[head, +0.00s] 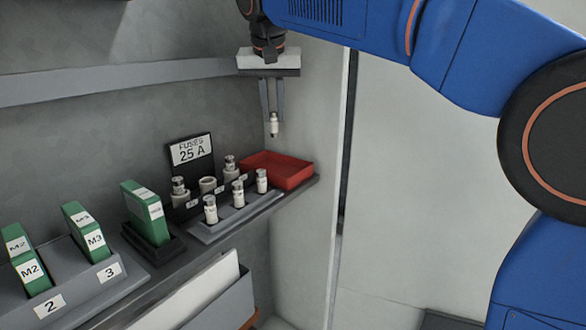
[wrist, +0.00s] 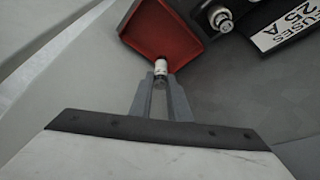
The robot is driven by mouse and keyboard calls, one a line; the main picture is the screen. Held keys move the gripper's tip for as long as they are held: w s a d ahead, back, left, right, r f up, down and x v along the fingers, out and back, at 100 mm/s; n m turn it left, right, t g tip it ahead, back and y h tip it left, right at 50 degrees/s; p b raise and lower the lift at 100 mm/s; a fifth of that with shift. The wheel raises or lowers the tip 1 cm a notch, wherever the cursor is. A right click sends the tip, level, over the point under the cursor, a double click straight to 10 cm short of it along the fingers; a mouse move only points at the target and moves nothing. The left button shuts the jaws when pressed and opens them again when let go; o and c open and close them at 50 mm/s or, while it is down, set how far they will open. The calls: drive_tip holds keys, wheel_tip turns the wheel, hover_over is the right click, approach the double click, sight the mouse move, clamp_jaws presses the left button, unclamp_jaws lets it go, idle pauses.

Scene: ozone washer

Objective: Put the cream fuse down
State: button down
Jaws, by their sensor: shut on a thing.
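My gripper (head: 272,108) hangs above the right end of the shelf, fingers pointing down. It is shut on a small cream fuse (head: 274,125) with a metal cap, held clear above the red tray (head: 285,178). In the wrist view the fuse (wrist: 160,68) sits between the fingertips, with the red tray (wrist: 172,36) behind it. The tray looks empty. Several other cream fuses stand upright in a grey holder (head: 240,215) left of the tray.
A black "FUSES 25 A" sign (head: 191,153) stands behind the fuses. Green modules (head: 146,212) stand in grey and black racks at the left. The cabinet's side wall (head: 312,110) is close to the right of my gripper.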

drive_tip(key=shift+w+f, duration=0.2)
drive_tip(key=shift+f, duration=4.75)
drive_tip(key=shift+f, duration=0.15)
drive_tip(key=c, duration=1.7)
unclamp_jaws()
drive_tip(key=shift+o, duration=0.2)
drive_tip(key=v, duration=1.2)
drive_tip(key=shift+d, duration=0.1)
